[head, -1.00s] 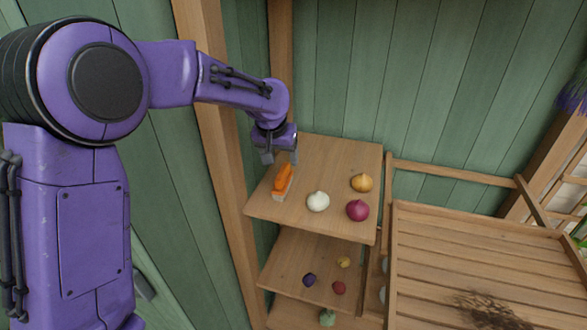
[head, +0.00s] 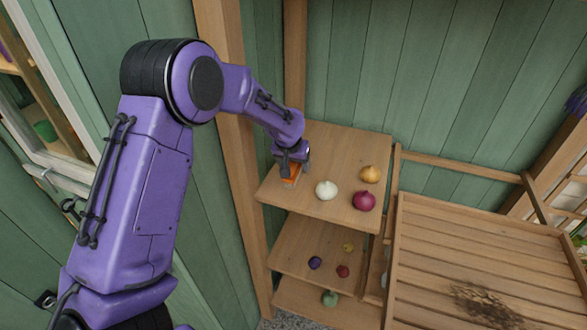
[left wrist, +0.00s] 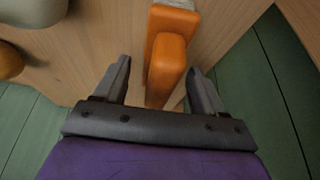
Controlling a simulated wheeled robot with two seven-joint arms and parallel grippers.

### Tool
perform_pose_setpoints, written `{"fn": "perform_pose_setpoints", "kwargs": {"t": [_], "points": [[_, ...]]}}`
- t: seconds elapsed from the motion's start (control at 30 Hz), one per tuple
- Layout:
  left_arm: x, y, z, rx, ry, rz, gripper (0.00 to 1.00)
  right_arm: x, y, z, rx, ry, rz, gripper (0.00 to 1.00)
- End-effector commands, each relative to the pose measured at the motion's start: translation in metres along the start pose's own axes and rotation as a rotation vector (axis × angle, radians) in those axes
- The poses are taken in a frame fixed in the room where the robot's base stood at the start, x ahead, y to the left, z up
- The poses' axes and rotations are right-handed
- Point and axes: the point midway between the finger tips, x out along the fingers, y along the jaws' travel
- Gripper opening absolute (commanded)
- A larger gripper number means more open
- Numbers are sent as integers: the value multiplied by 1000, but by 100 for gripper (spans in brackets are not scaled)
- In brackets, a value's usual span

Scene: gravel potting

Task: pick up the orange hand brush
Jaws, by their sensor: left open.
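The orange hand brush (head: 291,174) lies on the top wooden shelf near its left edge, mostly hidden by my left gripper in the head view. In the left wrist view its orange handle (left wrist: 167,68) points toward the gripper, with a pale part at the far end. My left gripper (left wrist: 160,82) is open, with one finger on each side of the handle. I see a gap between the handle and the left finger, and a narrower one at the right finger. It also shows in the head view (head: 290,168). My right gripper is not in view.
On the top shelf (head: 340,148) a white onion (head: 326,190), a yellow onion (head: 370,174) and a red onion (head: 363,201) stand right of the brush. A wooden post (head: 232,130) rises at left. A slatted bench (head: 450,235) is at right.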

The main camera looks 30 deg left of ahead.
Motion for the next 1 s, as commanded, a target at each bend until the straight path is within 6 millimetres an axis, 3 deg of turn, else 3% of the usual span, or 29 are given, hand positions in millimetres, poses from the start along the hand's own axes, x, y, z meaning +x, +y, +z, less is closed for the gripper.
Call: {"fn": "perform_pose_setpoints", "kwargs": {"t": [0.67, 0.7, 0.9, 1.0], "points": [[4, 1, 2, 1, 0, 0, 70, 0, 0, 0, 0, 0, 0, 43], [4, 1, 2, 1, 0, 0, 67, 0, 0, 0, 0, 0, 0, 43], [4, 0, 2, 1, 0, 0, 7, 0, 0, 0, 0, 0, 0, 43], [4, 1, 2, 1, 0, 0, 7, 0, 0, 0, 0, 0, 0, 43]]}}
